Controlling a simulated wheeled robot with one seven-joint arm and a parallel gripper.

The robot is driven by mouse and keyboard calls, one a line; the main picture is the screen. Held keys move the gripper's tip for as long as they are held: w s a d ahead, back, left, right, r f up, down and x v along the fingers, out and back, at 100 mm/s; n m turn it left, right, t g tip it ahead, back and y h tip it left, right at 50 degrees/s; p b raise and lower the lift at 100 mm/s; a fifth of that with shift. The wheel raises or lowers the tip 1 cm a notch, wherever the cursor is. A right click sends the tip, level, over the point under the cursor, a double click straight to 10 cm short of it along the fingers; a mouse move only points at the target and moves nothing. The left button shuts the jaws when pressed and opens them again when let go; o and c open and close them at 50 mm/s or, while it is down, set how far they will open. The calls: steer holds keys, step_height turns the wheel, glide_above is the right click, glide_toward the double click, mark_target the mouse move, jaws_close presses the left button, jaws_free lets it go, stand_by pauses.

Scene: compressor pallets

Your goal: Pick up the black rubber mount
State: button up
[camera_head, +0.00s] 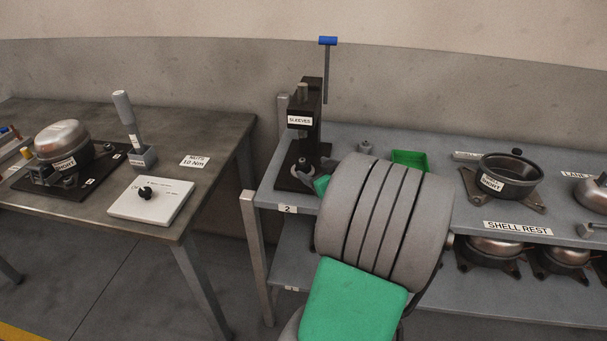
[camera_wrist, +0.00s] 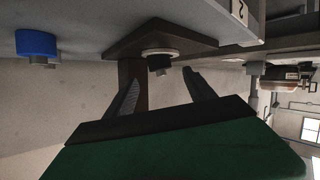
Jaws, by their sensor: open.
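My gripper (camera_wrist: 161,78) is open, its two dark fingers apart and nothing held between them. In the head view it reaches in at the press base, mostly hidden behind my own grey wrist. In the wrist view a small black piece (camera_wrist: 159,63) with a pale ring (camera_wrist: 160,52) shows at the press base, just beyond the gap between the fingertips. It looks like the black rubber mount, but I cannot tell for sure. The fingers do not appear to touch it. The press (camera_head: 311,105), labelled SLEEVES, stands upright on the left end of the grey bench.
The press lever has a blue handle (camera_head: 327,41). A green bin (camera_head: 409,159) and a small grey part (camera_head: 365,147) are behind my wrist. An open shell (camera_head: 511,176) stands at right. The left table (camera_head: 222,130) holds a white board (camera_head: 165,207) with a black knob-like part.

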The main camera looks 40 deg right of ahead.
mark_target(302, 162)
steer(key=x, duration=0.3)
steer(key=p+x, duration=0.1)
steer(key=x, duration=0.3)
steer(key=shift+w+r, duration=0.15)
steer(key=shift+r, duration=0.05)
jaws_close()
